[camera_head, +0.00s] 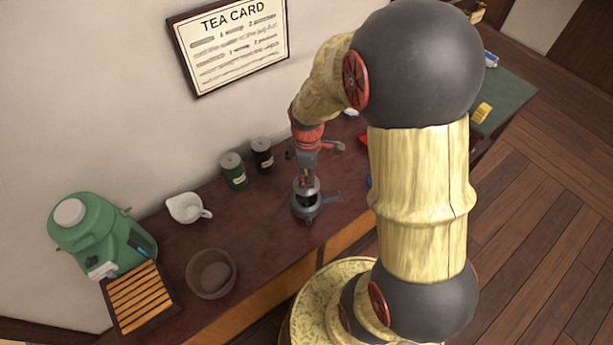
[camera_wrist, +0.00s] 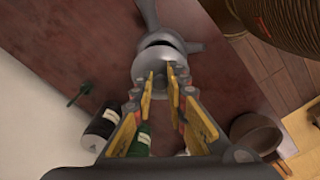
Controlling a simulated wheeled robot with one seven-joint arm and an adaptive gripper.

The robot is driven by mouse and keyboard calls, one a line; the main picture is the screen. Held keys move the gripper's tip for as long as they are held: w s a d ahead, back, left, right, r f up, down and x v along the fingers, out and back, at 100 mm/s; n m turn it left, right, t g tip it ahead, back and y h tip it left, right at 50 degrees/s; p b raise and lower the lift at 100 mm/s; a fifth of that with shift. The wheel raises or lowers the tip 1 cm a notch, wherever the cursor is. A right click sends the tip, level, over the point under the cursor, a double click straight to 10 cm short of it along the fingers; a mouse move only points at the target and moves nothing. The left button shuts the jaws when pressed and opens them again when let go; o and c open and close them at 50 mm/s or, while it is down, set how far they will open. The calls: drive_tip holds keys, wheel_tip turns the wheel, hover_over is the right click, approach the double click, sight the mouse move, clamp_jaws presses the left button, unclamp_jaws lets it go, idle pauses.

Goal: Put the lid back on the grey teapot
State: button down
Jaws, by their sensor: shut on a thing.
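The grey teapot (camera_head: 308,213) stands on the dark red counter, with its handle pointing right in the head view. It also shows in the wrist view (camera_wrist: 178,40), where a dark crescent of its opening is visible. My gripper (camera_head: 306,178) points down over the teapot. In the wrist view its yellow-padded fingers (camera_wrist: 164,76) are shut on the grey lid (camera_wrist: 150,66). The lid is held over the teapot's mouth, partly covering it, with a dark gap showing at one side. I cannot tell whether the lid touches the rim.
A green canister (camera_head: 234,172) and a black canister (camera_head: 262,154) stand by the wall behind the teapot. A white pitcher (camera_head: 184,209), a brown bowl (camera_head: 211,274), a slatted wooden tray (camera_head: 140,298) and a green dispenser (camera_head: 98,232) are further left. The counter around the teapot is clear.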

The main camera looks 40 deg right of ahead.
drive_tip(key=shift+f+b, duration=2)
drive_tip(key=shift+f, duration=1.05)
drive_tip(key=shift+f+p, duration=0.15)
drive_tip(key=shift+p, duration=0.3)
idle(0.6)
drive_tip(key=c, duration=1.7)
unclamp_jaws()
drive_tip(key=shift+o, duration=0.8)
drive_tip(key=o, duration=0.3)
